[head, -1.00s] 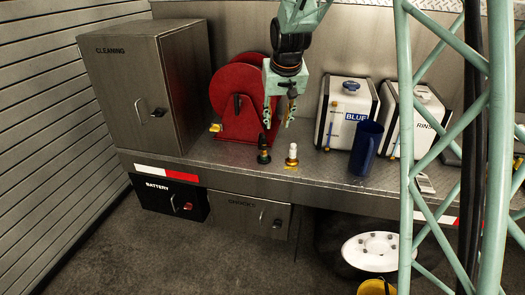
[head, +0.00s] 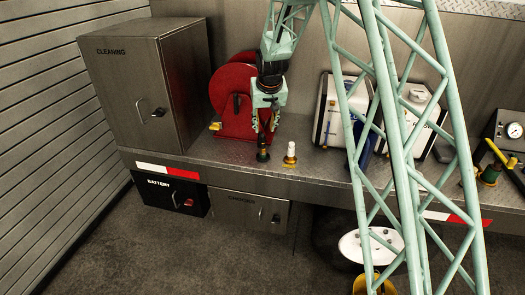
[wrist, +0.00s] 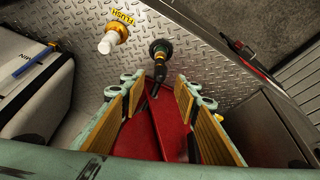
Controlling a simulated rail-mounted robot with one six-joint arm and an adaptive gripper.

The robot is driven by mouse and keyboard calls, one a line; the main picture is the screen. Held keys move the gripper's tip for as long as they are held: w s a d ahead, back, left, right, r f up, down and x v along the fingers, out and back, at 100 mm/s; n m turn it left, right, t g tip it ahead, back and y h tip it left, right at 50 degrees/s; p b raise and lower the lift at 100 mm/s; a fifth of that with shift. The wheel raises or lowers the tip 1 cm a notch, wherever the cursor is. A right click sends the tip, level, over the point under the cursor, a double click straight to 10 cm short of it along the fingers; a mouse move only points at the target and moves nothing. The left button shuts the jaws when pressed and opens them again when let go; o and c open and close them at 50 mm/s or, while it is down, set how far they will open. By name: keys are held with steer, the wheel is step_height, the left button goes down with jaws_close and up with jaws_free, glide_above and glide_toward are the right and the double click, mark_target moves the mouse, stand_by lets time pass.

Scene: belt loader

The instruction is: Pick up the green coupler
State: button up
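A dark coupler with a green-tinted base (head: 263,155) stands upright on the metal deck in front of the red reel. It also shows in the wrist view (wrist: 160,50), beyond my fingertips. My gripper (head: 268,137) points down just above it in the head view, its fingers close over the coupler's top. In the wrist view my gripper (wrist: 159,92) is open and empty, with wide space between its tan finger pads. Whether a finger touches the coupler, I cannot tell. Another green and brass fitting (head: 490,173) stands at the far right of the deck.
A white-topped coupler (head: 290,152) on a yellow base stands just right of the dark one. The red reel (head: 232,90) is close behind. The deck's front edge is near.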

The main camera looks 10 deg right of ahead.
mark_target(263, 142)
steer(key=shift+f, duration=0.1)
stand_by(0.3)
steer(key=shift+x, duration=4.2)
steer(key=shift+p+x, duration=0.3)
steer(key=shift+x, duration=2.25)
steer(key=shift+d, duration=0.1)
jaws_close()
